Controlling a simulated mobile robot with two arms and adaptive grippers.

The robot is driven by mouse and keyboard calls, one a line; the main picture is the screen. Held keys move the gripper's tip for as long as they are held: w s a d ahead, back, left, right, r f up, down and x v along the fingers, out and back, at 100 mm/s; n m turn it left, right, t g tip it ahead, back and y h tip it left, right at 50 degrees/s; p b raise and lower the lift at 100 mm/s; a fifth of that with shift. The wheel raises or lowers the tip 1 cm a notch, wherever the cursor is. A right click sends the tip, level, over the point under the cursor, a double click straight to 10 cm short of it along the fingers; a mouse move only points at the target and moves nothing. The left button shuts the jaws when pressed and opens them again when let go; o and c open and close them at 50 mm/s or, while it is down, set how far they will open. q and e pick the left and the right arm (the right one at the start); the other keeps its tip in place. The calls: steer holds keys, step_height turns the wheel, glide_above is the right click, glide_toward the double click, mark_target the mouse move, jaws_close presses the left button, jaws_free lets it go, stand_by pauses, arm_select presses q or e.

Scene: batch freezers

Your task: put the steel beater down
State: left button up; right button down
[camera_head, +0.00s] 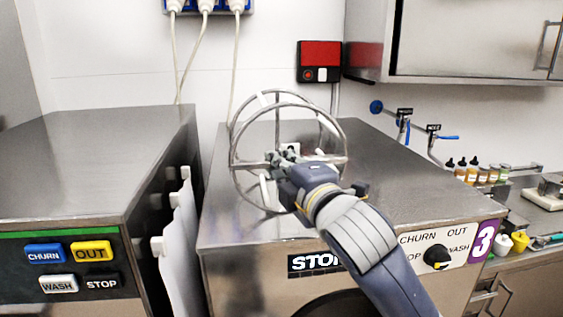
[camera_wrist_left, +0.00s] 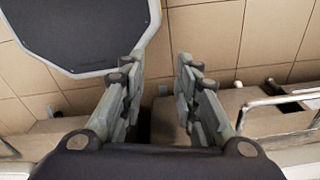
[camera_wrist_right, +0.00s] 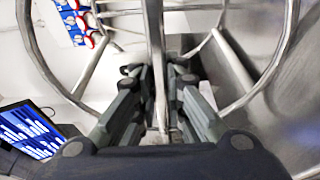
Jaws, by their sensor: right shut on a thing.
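The steel beater (camera_head: 344,143), a frame of round steel hoops and bars, is over the top of the right-hand freezer (camera_head: 400,185) in the head view. My right gripper (camera_head: 284,157) is shut on one of its bars. In the right wrist view the bar (camera_wrist_right: 156,60) runs between the fingers (camera_wrist_right: 160,100), with hoops curving on both sides. I cannot tell whether the beater touches the steel top. My left gripper (camera_wrist_left: 160,95) shows only in its own wrist view, open and empty above a tiled floor.
Another freezer (camera_head: 90,160) stands to the left, across a narrow gap holding white panels (camera_head: 178,235). A red and black switch box (camera_head: 320,62) and hanging cables are on the wall behind. Bottles (camera_head: 482,172) and taps (camera_head: 404,125) are at the right. The right-hand top has bare room.

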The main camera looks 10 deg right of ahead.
steer(key=c, duration=2.1)
jaws_free()
steer(key=shift+f, duration=0.15)
steer(key=o, duration=0.4)
arm_select(q)
steer(key=shift+w+d, duration=0.1)
steer(key=shift+w, duration=0.4)
arm_select(e)
steer(key=shift+o, duration=0.2)
arm_select(q)
steer(key=shift+s, duration=0.15)
arm_select(e)
steer(key=shift+s+r, duration=0.1)
steer(key=shift+r, duration=0.1)
